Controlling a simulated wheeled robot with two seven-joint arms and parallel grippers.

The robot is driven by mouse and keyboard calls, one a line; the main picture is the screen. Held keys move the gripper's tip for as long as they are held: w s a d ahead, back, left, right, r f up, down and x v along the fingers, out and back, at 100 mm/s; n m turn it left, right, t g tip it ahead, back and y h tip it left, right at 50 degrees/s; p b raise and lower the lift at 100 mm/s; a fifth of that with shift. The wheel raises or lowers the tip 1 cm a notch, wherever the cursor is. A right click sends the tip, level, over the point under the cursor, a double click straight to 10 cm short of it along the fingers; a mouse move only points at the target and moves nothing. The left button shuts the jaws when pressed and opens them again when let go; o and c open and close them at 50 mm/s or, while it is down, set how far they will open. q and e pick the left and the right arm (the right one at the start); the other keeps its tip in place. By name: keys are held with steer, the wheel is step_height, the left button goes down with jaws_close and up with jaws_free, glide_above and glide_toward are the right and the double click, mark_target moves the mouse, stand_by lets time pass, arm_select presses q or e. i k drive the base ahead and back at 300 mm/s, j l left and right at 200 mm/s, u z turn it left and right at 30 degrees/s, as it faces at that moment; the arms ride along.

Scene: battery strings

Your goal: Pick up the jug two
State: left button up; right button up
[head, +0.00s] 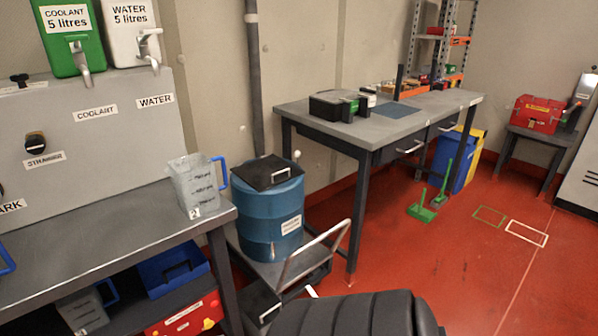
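Jug two (195,187) is a translucent grey measuring jug with a blue handle on its right side and a small label "2" near its base. It stands upright near the right end of the grey workbench (110,238), below the wall panel. Neither of my grippers is in view.
A blue drum (270,218) with a black lid stands right of the bench, beside a trolley handle (315,252). Another jug (84,312) and a blue crate (172,270) are on the lower shelf. Coolant (70,35) and water (128,28) containers sit above. Red floor (480,270) is open at right.

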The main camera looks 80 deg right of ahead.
mark_target(196, 185)
steer(key=z, duration=1.85)
